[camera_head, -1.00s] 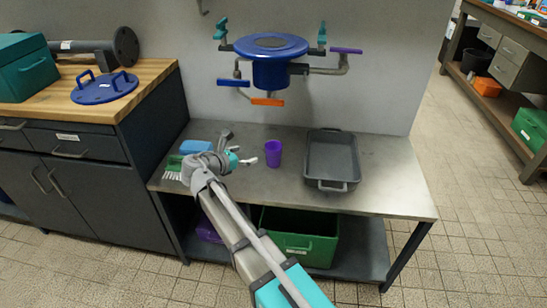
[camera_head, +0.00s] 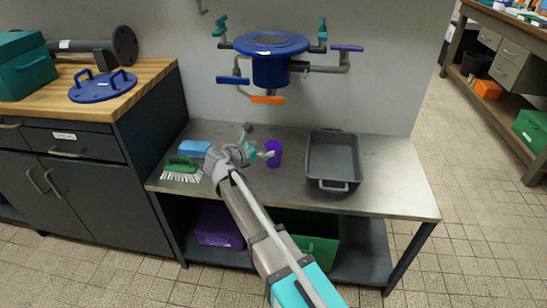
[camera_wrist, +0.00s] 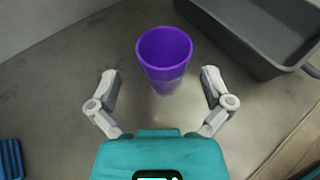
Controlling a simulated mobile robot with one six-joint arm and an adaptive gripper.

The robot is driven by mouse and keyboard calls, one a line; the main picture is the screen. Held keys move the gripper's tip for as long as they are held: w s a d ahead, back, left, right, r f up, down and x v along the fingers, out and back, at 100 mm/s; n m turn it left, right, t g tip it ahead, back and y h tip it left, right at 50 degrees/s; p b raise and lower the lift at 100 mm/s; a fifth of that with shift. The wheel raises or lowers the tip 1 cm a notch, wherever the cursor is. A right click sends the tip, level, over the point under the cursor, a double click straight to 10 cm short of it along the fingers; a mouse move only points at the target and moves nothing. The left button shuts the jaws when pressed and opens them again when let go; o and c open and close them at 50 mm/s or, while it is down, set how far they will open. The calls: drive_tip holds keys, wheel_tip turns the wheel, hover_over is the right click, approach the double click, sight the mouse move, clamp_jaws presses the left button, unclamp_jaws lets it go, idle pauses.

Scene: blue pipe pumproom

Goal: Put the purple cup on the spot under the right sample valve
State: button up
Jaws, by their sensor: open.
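The purple cup (camera_head: 273,153) stands upright on the metal bench (camera_head: 388,180), left of the grey tray. My gripper (camera_head: 261,148) is just left of the cup in the head view. In the wrist view my gripper (camera_wrist: 160,88) is open, with one finger on each side of the near part of the purple cup (camera_wrist: 164,55) and gaps on both sides. The blue round vessel (camera_head: 271,65) hangs on the wall above, with a purple-handled valve (camera_head: 346,49) on its right, a blue handle on its left and an orange handle (camera_head: 267,100) in front. I cannot make out a marked spot.
The grey tray (camera_head: 334,184) stands right of the cup; its corner also shows in the wrist view (camera_wrist: 262,62). A green brush (camera_head: 182,164) and a blue sponge (camera_head: 195,149) lie left of my gripper. The bench right of the tray is clear.

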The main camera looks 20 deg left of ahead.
sight(279, 144)
drive_tip(key=shift+d+b+x, duration=0.2)
drive_tip(key=shift+b+x, duration=0.65)
drive_tip(key=shift+x, duration=1.75)
drive_tip(key=shift+s, duration=0.1)
drive_tip(key=shift+c, duration=0.3)
drive_tip(key=c, duration=0.9)
drive_tip(key=shift+r, duration=0.1)
